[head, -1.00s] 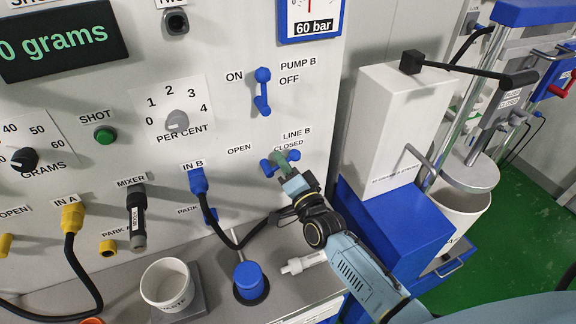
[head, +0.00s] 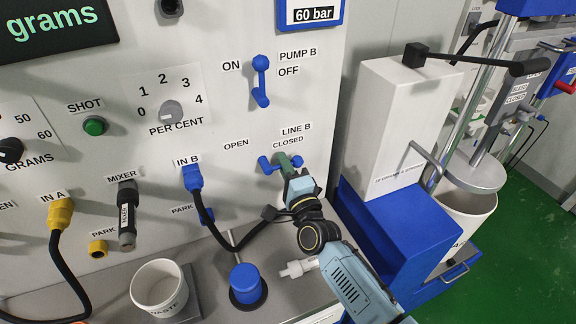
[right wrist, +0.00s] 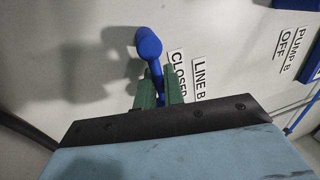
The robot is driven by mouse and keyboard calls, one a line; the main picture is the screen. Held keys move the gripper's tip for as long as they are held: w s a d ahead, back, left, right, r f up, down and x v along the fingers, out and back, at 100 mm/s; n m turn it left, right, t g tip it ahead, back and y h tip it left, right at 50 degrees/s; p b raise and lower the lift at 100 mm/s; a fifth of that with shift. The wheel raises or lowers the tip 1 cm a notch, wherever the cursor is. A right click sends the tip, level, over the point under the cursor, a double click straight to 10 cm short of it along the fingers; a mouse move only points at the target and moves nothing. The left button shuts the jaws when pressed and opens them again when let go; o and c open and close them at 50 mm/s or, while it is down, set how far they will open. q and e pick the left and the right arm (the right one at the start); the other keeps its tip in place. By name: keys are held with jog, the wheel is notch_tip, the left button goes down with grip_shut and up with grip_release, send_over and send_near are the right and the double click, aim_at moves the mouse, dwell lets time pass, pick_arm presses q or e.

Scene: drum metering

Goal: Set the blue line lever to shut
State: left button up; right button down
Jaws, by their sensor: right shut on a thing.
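The blue line lever (head: 265,164) sits on the panel under the LINE B and CLOSED labels. Its blue ends show on both sides of my right gripper, and it lies roughly level; the gripper hides its middle. My right gripper (head: 284,164) has its green fingers shut on the lever. In the right wrist view the blue lever (right wrist: 148,43) rises from between the two green fingers (right wrist: 158,92), beside the CLOSED label. My left gripper is not in view.
The PUMP B lever (head: 261,80) is above. The IN B plug (head: 193,178) and its black cable are to the left. A white and blue cabinet (head: 395,125) stands close on the right.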

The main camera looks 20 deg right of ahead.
jog(key=shift+f, duration=0.1)
jog(key=c, duration=1.6)
grip_release()
jog(key=shift+c, duration=0.2)
jog(key=v, duration=1.3)
jog(key=shift+s+b, duration=0.2)
jog(key=shift+b, duration=0.2)
